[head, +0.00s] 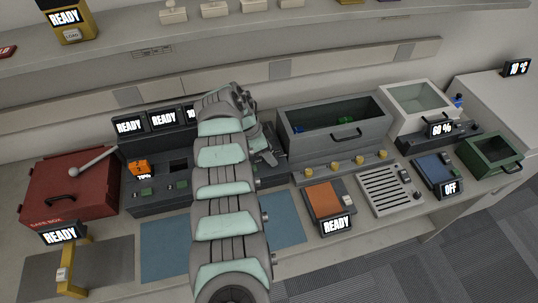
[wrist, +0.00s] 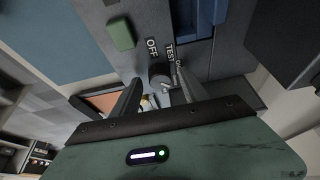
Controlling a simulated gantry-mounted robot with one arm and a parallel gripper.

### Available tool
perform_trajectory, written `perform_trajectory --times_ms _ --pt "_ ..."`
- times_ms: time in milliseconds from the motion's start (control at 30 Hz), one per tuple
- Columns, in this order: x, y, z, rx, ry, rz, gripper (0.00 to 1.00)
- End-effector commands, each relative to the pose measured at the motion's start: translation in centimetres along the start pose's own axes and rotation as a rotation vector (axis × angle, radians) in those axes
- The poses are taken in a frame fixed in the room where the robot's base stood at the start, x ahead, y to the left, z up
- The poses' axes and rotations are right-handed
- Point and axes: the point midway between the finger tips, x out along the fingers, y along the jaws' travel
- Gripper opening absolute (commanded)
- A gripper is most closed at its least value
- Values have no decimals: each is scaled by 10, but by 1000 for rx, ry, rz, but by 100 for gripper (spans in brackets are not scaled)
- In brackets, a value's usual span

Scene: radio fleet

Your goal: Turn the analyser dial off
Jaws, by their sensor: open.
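The analyser dial (wrist: 158,74) is a small dark knob on a grey panel in the wrist view. The labels OFF and TEST are printed beside it, and a third label is partly hidden. I cannot tell which label the dial points at. My gripper (wrist: 162,88) is open, with one dark finger on each side of the dial's near side. I cannot tell whether a finger touches it. In the head view my gripper (head: 268,150) is at the dark console (head: 180,185), and my arm hides the dial there.
A green button (wrist: 121,34) and a blue recess (wrist: 203,20) are near the dial. A red safe box (head: 70,188) stands left of the console. A grey bin (head: 335,120) stands to its right. A blue mat (head: 165,245) lies in front.

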Motion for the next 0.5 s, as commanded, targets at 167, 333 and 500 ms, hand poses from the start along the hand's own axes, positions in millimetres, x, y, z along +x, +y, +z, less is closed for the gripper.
perform_trajectory --times_ms 167,333,500 --pt "1 0 0 0 0 0 52" --pt "1 0 0 0 0 -1 48" --pt "1 0 0 -1 0 -1 34"
